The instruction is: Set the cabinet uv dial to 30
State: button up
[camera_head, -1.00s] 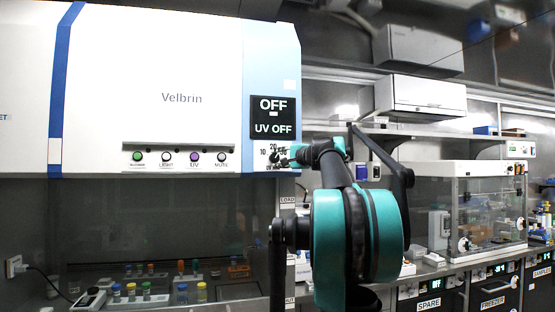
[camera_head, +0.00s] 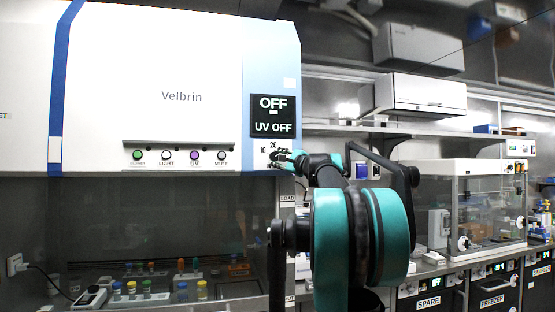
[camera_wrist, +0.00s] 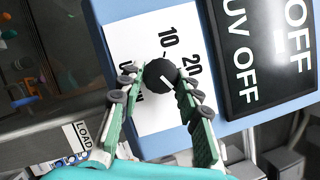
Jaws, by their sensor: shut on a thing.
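The cabinet's uv dial is a round black knob on a white scale plate, seen in the wrist view (camera_wrist: 160,74). The plate carries the numbers 10 and 20; the place beyond 20 is covered by a finger. A short white mark shows on the knob's lower right side, towards the right finger. My gripper (camera_wrist: 160,84) is shut on the dial, one green padded finger on each side. In the head view my gripper (camera_head: 283,158) covers most of the dial below the display (camera_head: 272,116), which reads OFF and UV OFF.
The Velbrin cabinet (camera_head: 180,60) has a row of buttons (camera_head: 180,156) left of the dial. Bottles with coloured caps (camera_head: 132,291) stand behind its glass. A shelf (camera_head: 420,134) and a clear enclosure (camera_head: 475,205) lie to the right of my arm.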

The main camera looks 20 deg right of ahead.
jog(key=o, duration=1.1)
jog(key=shift+o, duration=0.2)
jog(key=v, duration=1.2)
